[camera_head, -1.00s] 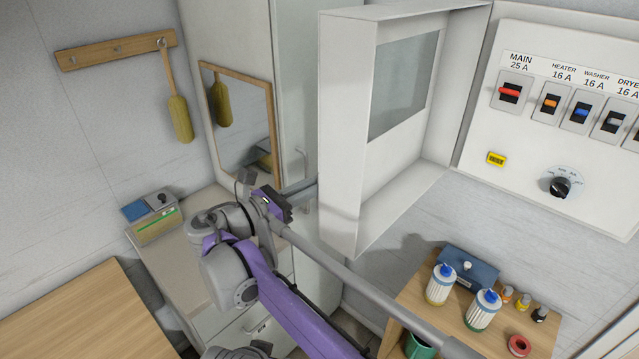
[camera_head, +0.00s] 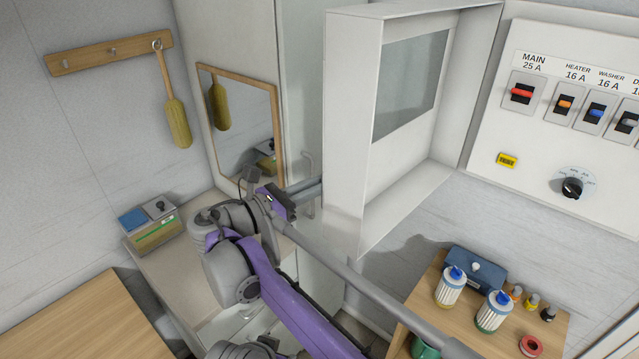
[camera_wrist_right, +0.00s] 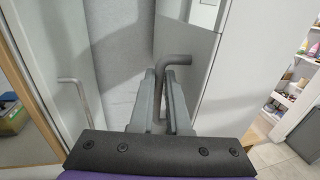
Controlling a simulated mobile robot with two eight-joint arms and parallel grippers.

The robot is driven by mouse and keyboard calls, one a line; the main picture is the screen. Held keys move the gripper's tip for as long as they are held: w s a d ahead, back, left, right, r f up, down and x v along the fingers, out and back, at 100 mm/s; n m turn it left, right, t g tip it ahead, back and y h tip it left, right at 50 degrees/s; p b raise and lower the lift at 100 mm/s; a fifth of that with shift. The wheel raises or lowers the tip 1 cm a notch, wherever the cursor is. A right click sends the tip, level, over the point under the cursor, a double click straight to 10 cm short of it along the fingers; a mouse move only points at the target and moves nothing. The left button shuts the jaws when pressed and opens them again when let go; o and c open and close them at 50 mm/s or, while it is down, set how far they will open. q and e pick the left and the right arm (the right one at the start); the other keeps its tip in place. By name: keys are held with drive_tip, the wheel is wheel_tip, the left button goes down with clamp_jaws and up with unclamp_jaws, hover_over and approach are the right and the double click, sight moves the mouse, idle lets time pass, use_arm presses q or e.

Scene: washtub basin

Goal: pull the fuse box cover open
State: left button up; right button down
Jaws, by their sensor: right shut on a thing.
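The white box-shaped fuse box cover (camera_head: 347,120), with a grey window, stands swung wide open in the head view. The breaker panel (camera_head: 545,150) is exposed to its right. My right gripper (camera_head: 312,187) is at the cover's left outer side. In the right wrist view, my right gripper (camera_wrist_right: 160,85) is shut on the grey bent handle (camera_wrist_right: 178,60) of the cover. The fingers hide part of the handle's bar. In the head view the handle is hidden behind the gripper and cover edge. My left gripper is not in view.
A mirror (camera_head: 240,120) and a tall cabinet stand close behind the gripper. A counter holds a small box (camera_head: 152,225). A brush (camera_head: 177,122) hangs at left.

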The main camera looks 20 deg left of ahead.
drive_tip(key=c, duration=0.9)
unclamp_jaws()
drive_tip(key=shift+b+v, duration=0.7)
drive_tip(key=shift+v, duration=4.75)
